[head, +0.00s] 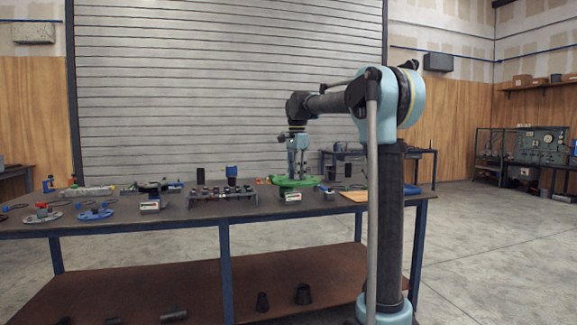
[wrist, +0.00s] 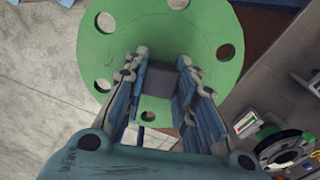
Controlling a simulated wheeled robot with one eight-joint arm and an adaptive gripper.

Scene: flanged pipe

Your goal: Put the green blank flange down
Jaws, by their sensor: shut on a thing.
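The green blank flange (wrist: 215,35) is a round green disc with several bolt holes and a grey block-shaped handle (wrist: 172,80) at its middle. My gripper (wrist: 165,78) is shut on that handle, one finger on each side. In the head view my gripper (head: 297,168) points straight down, with the green flange (head: 290,182) roughly level beneath it, at about the height of the table top. I cannot tell whether the flange touches the table. The fingers and the gripper body hide part of the disc in the wrist view.
A light wooden board (head: 354,197) lies near the right end. Floor (wrist: 40,80) shows left of the flange in the wrist view.

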